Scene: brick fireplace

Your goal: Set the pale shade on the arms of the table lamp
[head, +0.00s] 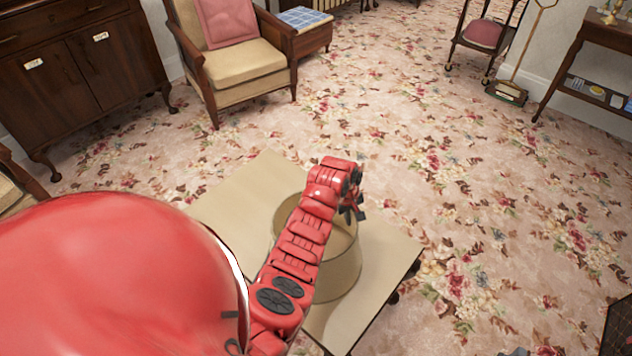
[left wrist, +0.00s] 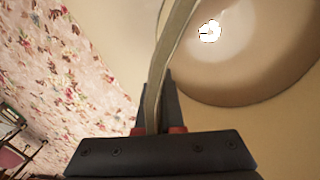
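The pale shade (head: 343,268) is a beige open-topped cone over the middle of a beige tabletop (head: 245,200). My left gripper (head: 353,205) is at the far right part of its upper rim. In the left wrist view the edge of the shade (left wrist: 173,55) runs between the fingers of my left gripper (left wrist: 158,112), which looks shut on it. A bright white spot (left wrist: 210,32) glows inside the shade. The lamp's arms and body are hidden; I cannot tell whether the shade rests on them.
An armchair (head: 240,65) and a dark cabinet (head: 85,60) stand beyond the table. A small cart (head: 484,38) and a side table (head: 590,90) are at the back right.

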